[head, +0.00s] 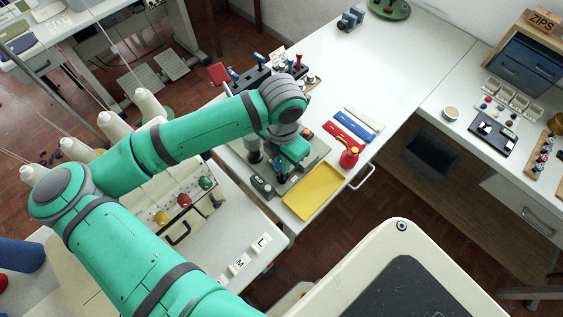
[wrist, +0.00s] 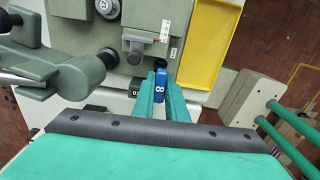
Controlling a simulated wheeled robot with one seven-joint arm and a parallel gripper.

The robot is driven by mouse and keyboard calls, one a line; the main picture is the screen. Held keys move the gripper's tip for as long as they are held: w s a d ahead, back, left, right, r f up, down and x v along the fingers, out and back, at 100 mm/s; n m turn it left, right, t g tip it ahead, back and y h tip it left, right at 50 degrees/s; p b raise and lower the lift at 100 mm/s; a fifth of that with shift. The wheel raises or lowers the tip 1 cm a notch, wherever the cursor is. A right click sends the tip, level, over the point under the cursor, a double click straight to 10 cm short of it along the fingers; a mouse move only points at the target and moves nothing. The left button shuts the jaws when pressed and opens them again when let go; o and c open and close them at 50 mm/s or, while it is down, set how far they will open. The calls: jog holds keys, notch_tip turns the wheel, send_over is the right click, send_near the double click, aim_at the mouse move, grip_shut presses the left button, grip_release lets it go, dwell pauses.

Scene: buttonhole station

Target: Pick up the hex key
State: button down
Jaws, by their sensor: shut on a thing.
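My gripper (wrist: 160,90) is shut on a small blue piece with a white figure like an 8, seen between the two green fingers in the wrist view. This piece looks like the handle of the hex key (wrist: 161,84); its shaft is hidden. The fingers are in front of the grey-green buttonhole machine (wrist: 150,15), near its lower edge.
Red, white and blue strips lie further back. A dark rack (head: 252,80) with blue-handled tools stands behind my arm.

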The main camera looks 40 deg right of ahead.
notch_tip(320, 180, up, 2)
jog(key=shift+s+r, duration=0.1)
jog(key=shift+r, duration=0.15)
jog(key=s+d+r, duration=0.2)
jog(key=s+r, duration=1.1)
jog(key=r, duration=0.1)
jog(key=shift+s+d+r, duration=0.25)
jog(key=shift+s+r, duration=0.1)
